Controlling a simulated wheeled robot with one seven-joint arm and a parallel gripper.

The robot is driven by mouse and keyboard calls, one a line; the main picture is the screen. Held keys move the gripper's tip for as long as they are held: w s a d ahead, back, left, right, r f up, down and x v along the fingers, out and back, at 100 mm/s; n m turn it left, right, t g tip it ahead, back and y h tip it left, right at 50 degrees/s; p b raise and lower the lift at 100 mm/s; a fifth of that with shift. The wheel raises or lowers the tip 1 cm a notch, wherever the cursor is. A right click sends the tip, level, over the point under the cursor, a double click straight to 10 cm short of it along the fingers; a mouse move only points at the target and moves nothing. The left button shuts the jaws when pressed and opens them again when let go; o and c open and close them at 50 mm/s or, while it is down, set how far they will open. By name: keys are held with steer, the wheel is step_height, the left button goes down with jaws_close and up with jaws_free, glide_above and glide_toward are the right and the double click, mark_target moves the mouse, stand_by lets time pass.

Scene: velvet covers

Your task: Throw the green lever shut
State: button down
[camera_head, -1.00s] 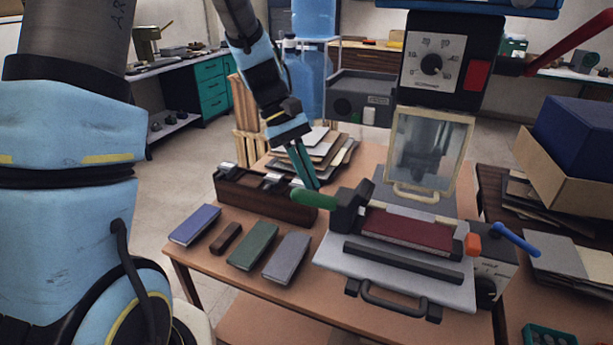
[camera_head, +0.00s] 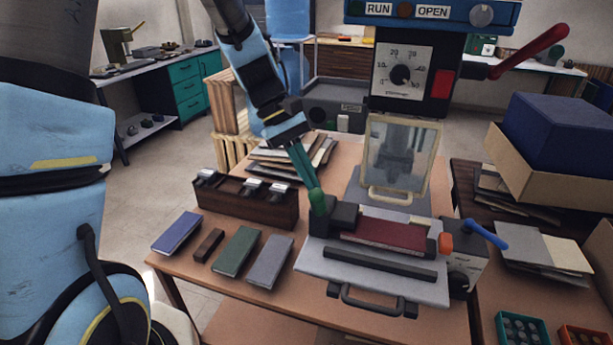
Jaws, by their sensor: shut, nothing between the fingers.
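The green lever (camera_head: 318,202) is at the left end of the press bed, on a black clamp block (camera_head: 346,216). Its handle points up, tilted slightly left. My gripper (camera_head: 311,183) is shut, with teal fingers pointing down at the lever's top. The fingertips seem to touch the handle; the overlap hides the exact contact. Nothing shows between the fingers. A dark red book cover (camera_head: 385,233) lies on the grey bed (camera_head: 375,274) beside the clamp block.
A clear guard (camera_head: 402,155) stands above the bed. A blue lever (camera_head: 486,234) and an orange knob (camera_head: 445,243) are at the right. A wooden rack (camera_head: 245,202) stands left of the lever, with blue, green and grey covers in front. A red handle (camera_head: 530,52) juts out upper right.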

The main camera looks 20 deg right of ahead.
steer(key=shift+r+p, duration=0.75)
steer(key=shift+r, duration=0.1)
steer(key=shift+w, duration=0.1)
steer(key=d+r, duration=0.1)
steer(key=r, duration=0.2)
steer(key=w+d+r, duration=0.1)
steer(key=d+r, duration=0.1)
steer(key=r, duration=0.2)
steer(key=d+r+b, duration=0.1)
steer(key=d+r, duration=0.1)
steer(key=r, duration=0.1)
steer(key=shift+w+r, duration=0.15)
